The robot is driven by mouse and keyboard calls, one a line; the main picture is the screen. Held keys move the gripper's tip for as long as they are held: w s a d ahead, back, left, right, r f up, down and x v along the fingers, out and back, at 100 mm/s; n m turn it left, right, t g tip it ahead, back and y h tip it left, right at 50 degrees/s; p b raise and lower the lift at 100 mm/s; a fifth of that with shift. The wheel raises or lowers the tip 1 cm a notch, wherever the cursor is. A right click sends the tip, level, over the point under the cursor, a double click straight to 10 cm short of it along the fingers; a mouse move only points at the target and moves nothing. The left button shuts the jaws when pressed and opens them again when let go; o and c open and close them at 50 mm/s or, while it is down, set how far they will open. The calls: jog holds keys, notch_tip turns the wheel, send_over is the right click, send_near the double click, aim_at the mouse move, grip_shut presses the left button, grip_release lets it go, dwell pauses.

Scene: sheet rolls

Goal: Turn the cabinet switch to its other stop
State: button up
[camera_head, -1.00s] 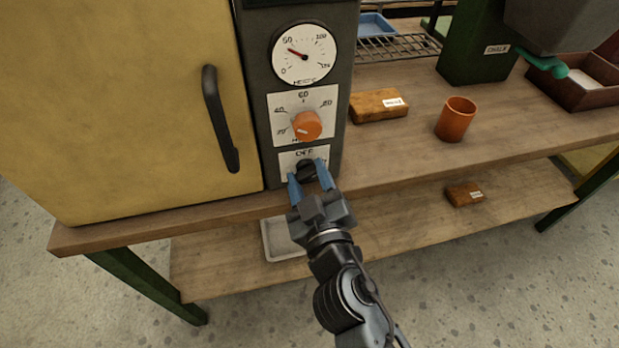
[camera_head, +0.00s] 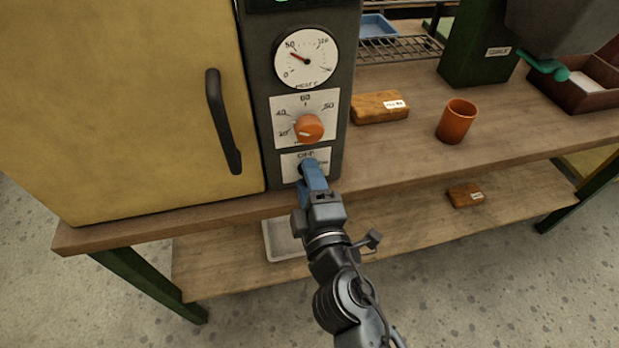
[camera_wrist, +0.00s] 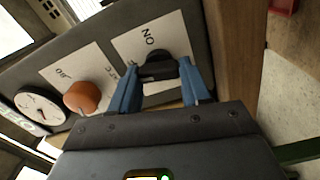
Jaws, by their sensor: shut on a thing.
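The yellow cabinet (camera_head: 130,110) stands on the bench, with a dark control panel (camera_head: 343,130) along its right side. The black switch (camera_wrist: 158,68) sits low on the panel on a white label plate; the wrist view shows "ON" printed beside it. In the head view my gripper (camera_head: 311,172) covers most of the switch. My gripper's two blue fingers (camera_wrist: 160,85) are on either side of the switch knob in the wrist view, shut on it. The wrist is rolled, so one finger hides the other in the head view.
Above the switch are an orange dial (camera_head: 308,129) and a round gauge (camera_head: 306,58). A lit green display shows at the panel's top edge. A brown block (camera_head: 378,107) and an orange cup (camera_head: 456,121) stand on the bench to the right. A pale tray (camera_head: 282,240) lies on the lower shelf.

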jog(key=shift+f+n, duration=0.1)
jog(key=shift+n, duration=0.9)
jog(key=o, duration=1.1)
jog(key=shift+c, duration=0.2)
jog(key=b+v, duration=0.1)
jog(key=v, duration=0.6)
jog(key=shift+s, duration=0.4)
jog(key=shift+d, duration=0.1)
